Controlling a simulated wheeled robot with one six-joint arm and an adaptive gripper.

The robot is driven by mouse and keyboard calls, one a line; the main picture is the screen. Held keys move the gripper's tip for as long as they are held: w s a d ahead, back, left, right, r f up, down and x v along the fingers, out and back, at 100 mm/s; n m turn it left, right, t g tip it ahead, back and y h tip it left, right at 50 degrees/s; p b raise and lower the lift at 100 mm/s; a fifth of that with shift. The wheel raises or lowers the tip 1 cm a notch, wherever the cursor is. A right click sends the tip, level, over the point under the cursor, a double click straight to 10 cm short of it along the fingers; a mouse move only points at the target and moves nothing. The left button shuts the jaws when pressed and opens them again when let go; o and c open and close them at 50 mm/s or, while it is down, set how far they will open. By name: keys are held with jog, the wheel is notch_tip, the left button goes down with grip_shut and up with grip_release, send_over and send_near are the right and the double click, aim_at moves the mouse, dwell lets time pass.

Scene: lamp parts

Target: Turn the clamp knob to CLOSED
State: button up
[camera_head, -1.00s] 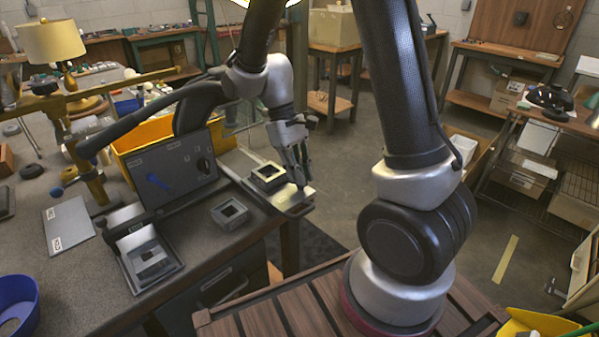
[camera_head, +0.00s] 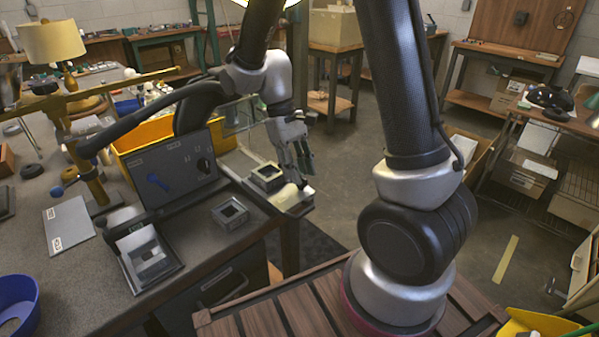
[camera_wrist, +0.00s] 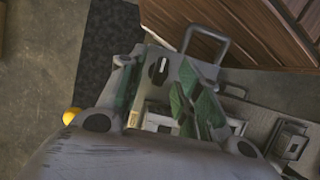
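A grey fixture plate (camera_head: 292,205) with a looped handle sits at the right front corner of the workbench. On it, the wrist view shows a small dark knob (camera_wrist: 160,69) with a pale mark; its label and setting cannot be read. A dark bit, likely this knob (camera_head: 305,184), shows just under my gripper (camera_head: 305,170) in the head view. My gripper (camera_wrist: 162,84) is open and empty, its fingers apart above the plate with the knob between them in the wrist view. I cannot tell whether either finger touches the knob.
A square dark frame block (camera_head: 267,174) stands on the plate's left, close to my gripper. An upright grey panel (camera_head: 175,170) with a blue lever stands farther left. Another square part (camera_head: 230,213) lies on the bench. Open floor lies right of the bench corner.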

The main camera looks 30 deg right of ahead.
jog(key=v, duration=1.1)
jog(key=shift+r, duration=0.1)
jog(key=s+d+r+m+t, duration=0.1)
jog(key=s+d+r+t, duration=0.1)
jog(key=s, duration=0.3)
jog(key=s+d+r+m+t+y, duration=0.1)
jog(key=s+d+r+t, duration=0.2)
jog(key=s+d+t, duration=0.1)
jog(key=s+d+r+m+t, duration=0.1)
jog(key=s+d+r+t, duration=0.1)
jog(key=s, duration=0.6)
jog(key=d+r, duration=0.1)
jog(key=d, duration=0.1)
jog(key=shift+d+m+t, duration=0.3)
jog(key=shift+m+t, duration=0.1)
